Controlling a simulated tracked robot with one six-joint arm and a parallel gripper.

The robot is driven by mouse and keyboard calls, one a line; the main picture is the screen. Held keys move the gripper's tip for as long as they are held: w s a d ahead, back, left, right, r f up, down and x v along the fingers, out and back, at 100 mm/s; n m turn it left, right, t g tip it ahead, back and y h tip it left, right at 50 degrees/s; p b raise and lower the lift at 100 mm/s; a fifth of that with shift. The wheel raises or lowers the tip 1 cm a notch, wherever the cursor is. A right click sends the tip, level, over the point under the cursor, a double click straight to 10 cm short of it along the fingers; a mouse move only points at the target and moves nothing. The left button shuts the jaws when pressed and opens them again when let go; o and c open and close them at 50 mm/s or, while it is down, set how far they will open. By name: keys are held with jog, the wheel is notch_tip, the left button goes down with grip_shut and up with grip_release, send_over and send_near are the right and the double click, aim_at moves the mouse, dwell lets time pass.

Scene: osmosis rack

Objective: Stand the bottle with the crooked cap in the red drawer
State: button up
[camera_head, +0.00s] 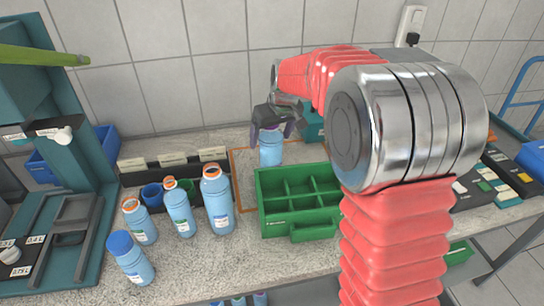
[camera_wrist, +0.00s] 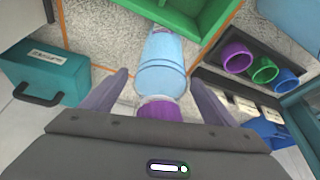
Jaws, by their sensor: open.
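A blue bottle (camera_head: 270,152) stands at the back of the bench inside an orange outline; its purple cap (camera_wrist: 160,110) shows in the wrist view. My gripper (camera_head: 271,134) is above it, open, with its fingers on either side of the bottle's top. Left of the green crate stand three blue bottles with orange caps (camera_head: 140,222) (camera_head: 179,210) (camera_head: 218,200) and a blue-capped bottle (camera_head: 132,262) in front. I cannot tell for certain which cap is crooked. No red drawer is visible; my red arm hides part of the right side.
A green divided crate (camera_head: 262,212) sits right of the bottles. A dark rack with cups (camera_head: 152,194) stands behind them. A teal case (camera_wrist: 45,72) is near my gripper. A teal machine (camera_head: 75,170) fills the left; more bottle tops (camera_head: 240,300) show below the bench edge.

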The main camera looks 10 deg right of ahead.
grip_shut()
jog(key=shift+r, duration=0.1)
dwell(0.9)
